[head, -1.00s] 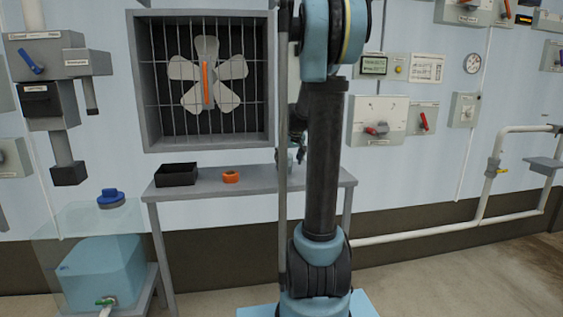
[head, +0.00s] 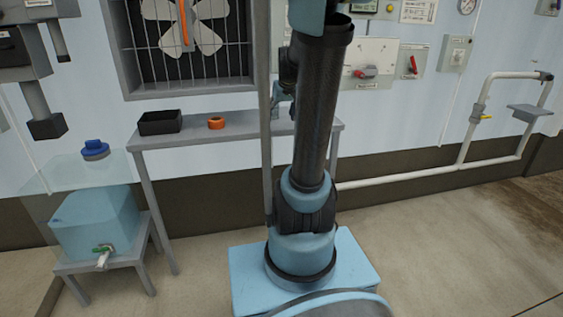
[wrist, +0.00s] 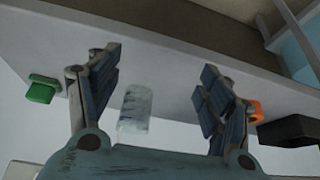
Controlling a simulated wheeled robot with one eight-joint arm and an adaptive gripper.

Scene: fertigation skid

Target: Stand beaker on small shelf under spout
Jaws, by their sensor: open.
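In the wrist view a clear beaker (wrist: 137,107) stands on the grey table. My gripper (wrist: 160,68) is open, its two dark fingers spread to either side of the beaker. The beaker is nearer the left finger, and no grip shows. In the head view my gripper (head: 283,97) is mostly hidden behind my own arm at the table's right part, and I cannot make out the beaker there. The small grey shelf (head: 530,113) is on the wall at the far right, beside white piping. I cannot pick out the spout clearly.
The grey table (head: 190,135) carries a black tray (head: 160,122) and an orange ring (head: 216,123). A green item (wrist: 43,90) lies left of my gripper in the wrist view. A blue tank (head: 95,222) stands at left. The floor at right is clear.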

